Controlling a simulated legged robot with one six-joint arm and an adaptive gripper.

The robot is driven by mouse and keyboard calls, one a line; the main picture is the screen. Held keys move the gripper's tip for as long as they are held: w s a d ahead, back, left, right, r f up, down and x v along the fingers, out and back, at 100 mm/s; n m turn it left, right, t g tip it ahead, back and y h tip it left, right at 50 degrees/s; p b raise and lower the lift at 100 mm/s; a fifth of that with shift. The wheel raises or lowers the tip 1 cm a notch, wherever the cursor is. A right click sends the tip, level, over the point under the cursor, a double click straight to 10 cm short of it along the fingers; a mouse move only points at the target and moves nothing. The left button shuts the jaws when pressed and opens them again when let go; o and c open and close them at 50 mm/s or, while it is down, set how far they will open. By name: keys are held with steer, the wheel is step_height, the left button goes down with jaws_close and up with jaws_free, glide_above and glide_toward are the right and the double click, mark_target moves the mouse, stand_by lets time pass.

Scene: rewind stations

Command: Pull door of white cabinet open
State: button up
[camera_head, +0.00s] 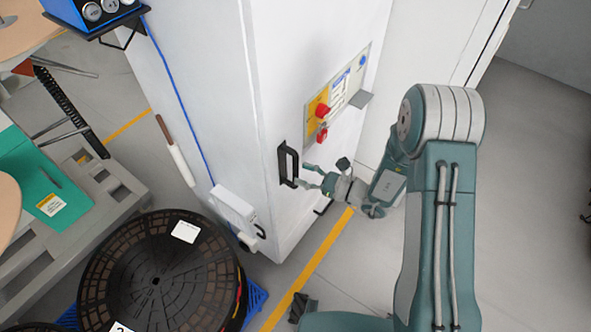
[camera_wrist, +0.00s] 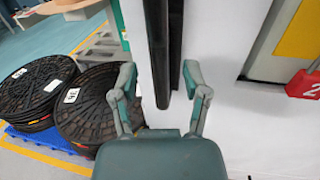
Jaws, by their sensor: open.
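The white cabinet (camera_head: 290,60) stands upright in the middle of the head view, with its door face towards my arm. A black vertical bar handle (camera_head: 284,164) is on that face near its left edge. My gripper (camera_head: 306,177) is open just to the right of the handle, its fingers pointing at it. In the wrist view the dark handle (camera_wrist: 158,50) runs down between the two spread fingers of my gripper (camera_wrist: 162,84). The right finger looks close to the handle; I cannot tell whether it touches. The door looks closed.
A control panel (camera_head: 336,92) with a red button and red padlock (camera_head: 321,133) sits above the handle. Black reels (camera_head: 160,275) stand on a blue pallet at lower left. A white box (camera_head: 233,208) juts from the cabinet's side. Floor at right is clear.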

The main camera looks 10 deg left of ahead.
steer(key=shift+w+a, duration=0.15)
steer(key=shift+a, duration=0.55)
steer(key=shift+w+a, duration=0.1)
steer(key=shift+a, duration=0.55)
jaws_close()
steer(key=shift+d, duration=0.2)
